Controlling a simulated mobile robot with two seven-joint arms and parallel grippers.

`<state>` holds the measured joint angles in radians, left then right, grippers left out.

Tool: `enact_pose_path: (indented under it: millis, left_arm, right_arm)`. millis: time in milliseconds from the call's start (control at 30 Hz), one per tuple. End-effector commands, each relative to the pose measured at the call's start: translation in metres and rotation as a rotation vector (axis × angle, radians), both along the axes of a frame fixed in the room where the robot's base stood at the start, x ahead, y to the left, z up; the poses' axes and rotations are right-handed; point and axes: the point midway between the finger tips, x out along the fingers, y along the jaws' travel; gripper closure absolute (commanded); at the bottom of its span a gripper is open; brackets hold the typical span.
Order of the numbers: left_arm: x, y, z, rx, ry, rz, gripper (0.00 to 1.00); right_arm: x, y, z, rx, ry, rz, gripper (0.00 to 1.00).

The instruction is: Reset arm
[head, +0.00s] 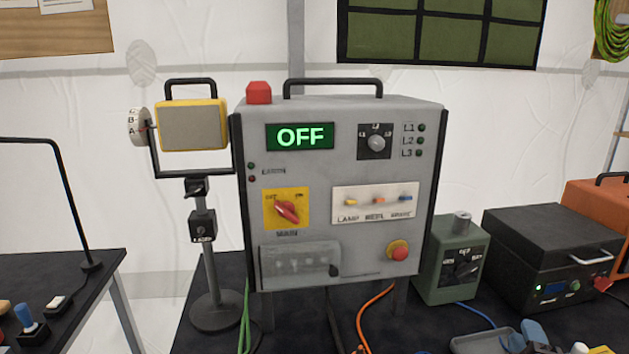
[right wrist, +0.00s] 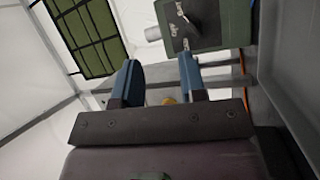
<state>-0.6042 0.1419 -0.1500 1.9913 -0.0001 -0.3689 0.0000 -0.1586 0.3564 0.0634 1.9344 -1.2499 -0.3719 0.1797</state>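My right gripper (head: 523,338) shows at the bottom right of the head view, in front of the green switch box (head: 452,262). In the right wrist view its two blue fingers (right wrist: 158,82) stand apart with nothing held between them. The green box (right wrist: 208,25) is beyond the fingertips in that view, with a dark lever on its face. My left gripper is in neither view. The grey control cabinet (head: 345,222) stands mid-table, its display (head: 300,136) reading OFF. Its red main switch (head: 287,212) sits on a yellow plate.
A yellow-framed lamp (head: 192,126) on a stand is left of the cabinet. A black case (head: 548,258) and an orange case (head: 600,207) are at the right. Cables, including an orange one (head: 370,303), run below the cabinet. A second table (head: 65,290) is at the left.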

Motion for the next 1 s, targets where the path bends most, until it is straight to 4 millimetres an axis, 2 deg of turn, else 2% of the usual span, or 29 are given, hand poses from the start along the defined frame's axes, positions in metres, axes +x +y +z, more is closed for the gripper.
enact_pose_path:
  millis: [33,267,367,500,700,1000]
  left_arm:
    - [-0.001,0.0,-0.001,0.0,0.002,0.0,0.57]
    - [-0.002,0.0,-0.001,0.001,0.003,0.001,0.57]
    - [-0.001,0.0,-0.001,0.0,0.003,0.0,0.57]
    - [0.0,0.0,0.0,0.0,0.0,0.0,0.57]
    - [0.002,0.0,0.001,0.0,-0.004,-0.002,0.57]
    - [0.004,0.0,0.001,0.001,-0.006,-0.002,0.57]
  right_arm:
    - [-0.016,0.0,-0.006,0.096,0.004,-0.052,0.62]
    - [-0.085,0.012,-0.048,0.539,0.122,-0.287,0.62]
    - [-0.115,0.026,-0.068,0.708,0.215,-0.372,0.62]
    - [-0.156,0.054,-0.093,0.922,0.375,-0.465,0.62]
    - [-0.2,0.093,-0.109,1.114,0.573,-0.53,0.62]
    - [-0.245,0.138,-0.113,1.281,0.802,-0.56,0.62]
